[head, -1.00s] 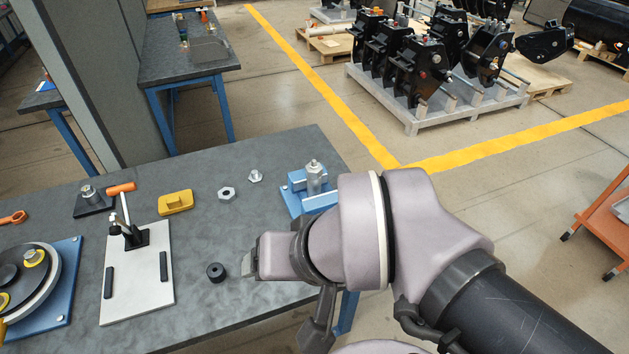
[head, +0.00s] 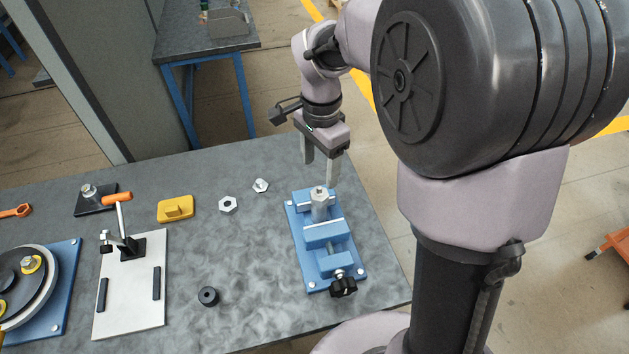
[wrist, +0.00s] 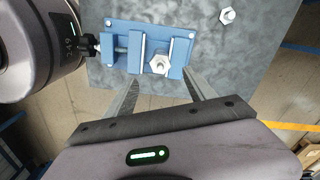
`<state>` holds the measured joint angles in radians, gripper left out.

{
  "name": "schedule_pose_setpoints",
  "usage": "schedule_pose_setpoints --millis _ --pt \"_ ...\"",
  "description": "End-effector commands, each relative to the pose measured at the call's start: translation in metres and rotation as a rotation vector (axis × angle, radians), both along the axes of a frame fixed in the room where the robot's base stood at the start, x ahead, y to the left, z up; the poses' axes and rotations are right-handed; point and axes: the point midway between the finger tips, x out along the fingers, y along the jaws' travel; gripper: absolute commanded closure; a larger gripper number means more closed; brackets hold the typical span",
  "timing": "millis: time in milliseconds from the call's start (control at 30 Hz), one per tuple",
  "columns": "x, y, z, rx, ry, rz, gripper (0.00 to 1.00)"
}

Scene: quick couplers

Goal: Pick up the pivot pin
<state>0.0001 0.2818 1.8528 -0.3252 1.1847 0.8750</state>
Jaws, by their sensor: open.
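The wrist view looks down on the pin's hexagonal-looking head (wrist: 159,65) in the vise (wrist: 122,27). My gripper (head: 320,175) is open and empty, pointing down just above and behind the pin in the head view. In the wrist view its two fingers (wrist: 160,78) lie to either side of the pin's lower edge, apart from it. The pin's lower part is hidden in the vise.
A hex nut (head: 228,204), a flanged nut (head: 261,185), a yellow block (head: 175,209) and a black ring (head: 208,296) lie left of the vise. A white plate with a toggle clamp (head: 130,300) is further left.

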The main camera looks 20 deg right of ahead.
Motion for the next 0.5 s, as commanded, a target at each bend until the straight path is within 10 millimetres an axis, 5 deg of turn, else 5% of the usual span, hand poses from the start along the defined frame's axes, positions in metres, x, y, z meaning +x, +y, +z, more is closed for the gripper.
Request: schedule_pose_setpoints --millis 100,500 --pt "-0.001 0.000 -0.039 -0.001 0.002 0.001 0.36" --pt "-0.001 0.000 -0.095 0.001 0.000 0.002 0.36"
